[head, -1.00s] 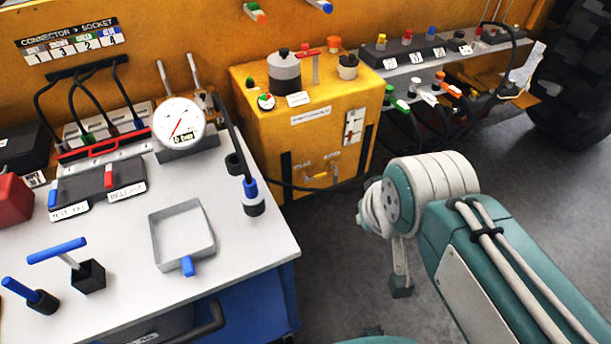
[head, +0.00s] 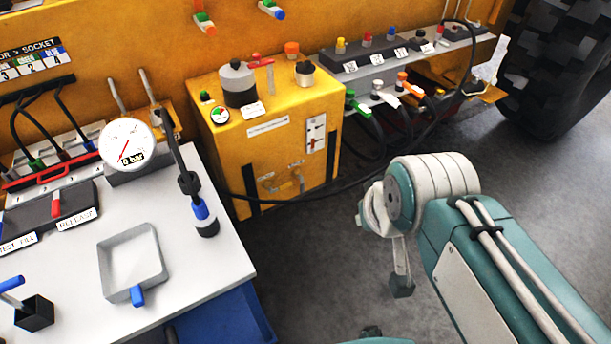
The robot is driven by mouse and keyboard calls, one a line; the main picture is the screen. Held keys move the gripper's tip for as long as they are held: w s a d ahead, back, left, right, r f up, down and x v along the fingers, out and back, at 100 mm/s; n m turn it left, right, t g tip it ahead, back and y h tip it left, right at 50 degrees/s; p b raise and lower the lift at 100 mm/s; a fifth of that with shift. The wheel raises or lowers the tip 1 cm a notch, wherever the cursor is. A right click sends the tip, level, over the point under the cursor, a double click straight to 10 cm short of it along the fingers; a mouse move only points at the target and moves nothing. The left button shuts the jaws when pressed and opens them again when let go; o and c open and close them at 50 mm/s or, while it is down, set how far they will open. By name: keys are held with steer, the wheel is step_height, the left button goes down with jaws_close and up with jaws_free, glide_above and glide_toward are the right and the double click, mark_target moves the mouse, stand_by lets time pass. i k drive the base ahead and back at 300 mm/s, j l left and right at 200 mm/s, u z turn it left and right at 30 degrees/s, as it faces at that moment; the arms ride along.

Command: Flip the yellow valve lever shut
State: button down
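A small yellow lever (head: 298,184) sits low on the front face of the yellow box (head: 225,160), between two small labels. It is close in colour to the box, and its exact angle is hard to make out. My arm comes in from the lower right. A thin finger with a dark tip, part of my gripper (head: 401,286), hangs below the arm's end. It is over the floor, to the right of and apart from the box and lever. The rest of the gripper is hidden behind my arm, so its opening does not show.
A black hose (head: 345,197) runs across the front of the box. A white-topped bench (head: 195,265) with a gauge (head: 125,145) and grey tray (head: 157,250) stands at left. A connector shelf (head: 385,75) and large tyre (head: 565,70) are behind at right. The grey floor is open.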

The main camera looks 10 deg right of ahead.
mark_target(284, 186)
steer(key=i+l+z, duration=0.15)
steer(key=i+l+u, duration=0.4)
steer(key=i+l, duration=0.15)
steer(key=i, duration=0.05)
